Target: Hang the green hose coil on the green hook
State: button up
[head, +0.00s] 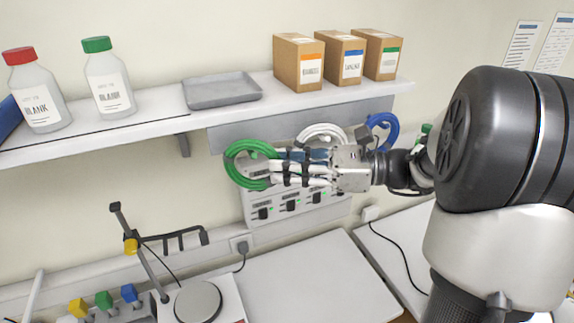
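The green hose coil (231,172) is a bright ring at the left end of the grey wall rail, in the head view. My gripper (274,168) reaches in from the right, with its fingertips at the coil's right side. The fingers overlap that side, so I cannot tell whether they grip the coil or are open around it. No green hook is visible; the coil and fingers cover this part of the rail. I cannot tell whether the coil rests on a hook or is held in front of it.
A white coil (318,130) and a blue coil (391,131) are farther right along the rail (232,139). A switch panel (300,205) is below my gripper. The shelf (150,128) above holds bottles, a tray (222,90) and boxes (298,62). The white bench (310,280) has free room.

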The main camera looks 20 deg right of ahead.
jog(key=o, duration=0.5)
jog(key=shift+c, duration=0.2)
